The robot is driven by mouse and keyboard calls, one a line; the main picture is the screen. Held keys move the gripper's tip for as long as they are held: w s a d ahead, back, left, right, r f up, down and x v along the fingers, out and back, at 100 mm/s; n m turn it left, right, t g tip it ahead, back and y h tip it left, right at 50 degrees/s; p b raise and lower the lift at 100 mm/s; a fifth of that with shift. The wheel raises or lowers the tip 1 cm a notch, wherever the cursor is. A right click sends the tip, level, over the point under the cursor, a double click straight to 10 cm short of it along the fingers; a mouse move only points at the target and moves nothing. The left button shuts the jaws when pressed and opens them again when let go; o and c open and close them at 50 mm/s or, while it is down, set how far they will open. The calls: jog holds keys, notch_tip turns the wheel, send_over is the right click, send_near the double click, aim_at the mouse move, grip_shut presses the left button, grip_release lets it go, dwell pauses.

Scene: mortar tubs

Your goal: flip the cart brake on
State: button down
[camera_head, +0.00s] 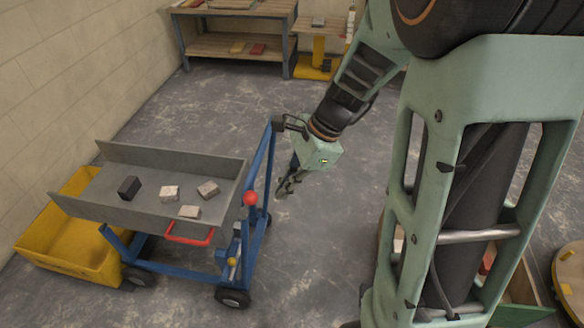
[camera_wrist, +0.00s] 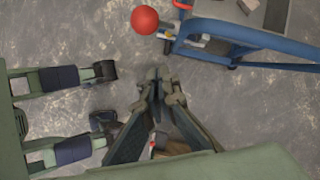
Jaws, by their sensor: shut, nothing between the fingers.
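The cart has a blue frame (camera_head: 262,165) and a grey tray (camera_head: 125,206), and stands at the left in the head view. A lever with a red ball knob (camera_head: 251,198) rises at its right side; the knob also shows at the top of the wrist view (camera_wrist: 145,20). A yellow part (camera_head: 232,262) sits low on the frame below the knob. My gripper (camera_head: 283,190) is shut and empty, to the right of the cart and apart from the knob. In the wrist view its fingertips (camera_wrist: 159,73) meet below the knob. I cannot tell the brake's setting.
A yellow tub (camera_head: 62,245) stands left of the cart. A workbench (camera_head: 240,45) and a yellow stand (camera_head: 318,62) are at the back. The floor behind the cart is clear.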

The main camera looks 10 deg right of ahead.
jog(key=shift+s+a+r, duration=0.1)
jog(key=shift+a+r, duration=0.2)
jog(key=shift+a, duration=0.6)
jog(key=shift+s+a+r, duration=0.1)
jog(key=shift+a+r, duration=0.15)
jog(key=shift+a, duration=0.65)
jog(key=shift+r+p, duration=0.15)
jog(key=shift+p, duration=0.15)
